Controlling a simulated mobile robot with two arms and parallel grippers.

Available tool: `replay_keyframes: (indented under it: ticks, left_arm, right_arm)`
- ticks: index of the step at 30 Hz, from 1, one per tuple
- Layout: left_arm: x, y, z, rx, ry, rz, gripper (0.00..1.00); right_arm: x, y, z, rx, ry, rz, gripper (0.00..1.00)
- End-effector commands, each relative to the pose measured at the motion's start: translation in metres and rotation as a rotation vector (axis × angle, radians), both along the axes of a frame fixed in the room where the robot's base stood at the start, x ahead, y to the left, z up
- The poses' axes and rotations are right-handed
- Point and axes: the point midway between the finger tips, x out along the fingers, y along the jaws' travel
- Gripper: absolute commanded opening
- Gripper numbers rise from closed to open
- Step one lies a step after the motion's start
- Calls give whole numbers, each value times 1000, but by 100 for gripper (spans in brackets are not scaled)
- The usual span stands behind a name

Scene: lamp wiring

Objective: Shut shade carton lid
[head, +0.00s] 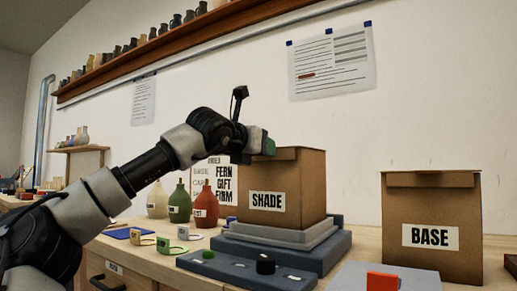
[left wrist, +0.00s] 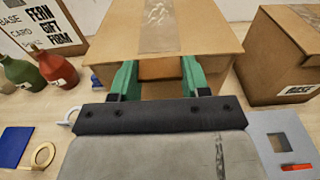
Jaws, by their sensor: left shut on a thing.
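The SHADE carton (head: 290,190) is a brown box on a grey stepped stand. Its lid (left wrist: 205,35) lies across the top, looks level, and has a strip of clear tape along its middle. My left gripper (head: 262,146) is at the lid's front edge. In the left wrist view its green fingers (left wrist: 158,66) stand either side of the brown front tab (left wrist: 160,69) and are shut on it. Whether a thin gap remains under the lid cannot be told. My right gripper is not in view.
The BASE carton (head: 432,213) stands to the right. Bottles in red (head: 205,206), green (head: 180,204) and cream (head: 157,200) stand left of the SHADE carton. A grey tray (head: 245,269) with small parts lies in front, beside a red block (head: 382,281).

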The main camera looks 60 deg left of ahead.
Motion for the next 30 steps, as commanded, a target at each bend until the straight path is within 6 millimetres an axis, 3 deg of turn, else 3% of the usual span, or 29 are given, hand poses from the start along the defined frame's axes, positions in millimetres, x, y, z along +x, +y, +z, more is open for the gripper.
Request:
replay_keyframes:
  ticks: [5,6,11,22,30]
  left_arm:
    - [3,1,-7,-10,18,0,4]
    - [3,1,-8,-10,17,-1,48]
    - [2,0,-6,-7,13,0,72]
    - [-6,-4,-1,-3,5,-1,72]
    - [-48,-27,5,0,2,-1,72]
  right_arm:
    - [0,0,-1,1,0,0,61]
    - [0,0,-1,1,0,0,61]
    - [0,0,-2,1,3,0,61]
    - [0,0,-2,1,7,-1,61]
    - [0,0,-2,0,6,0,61]
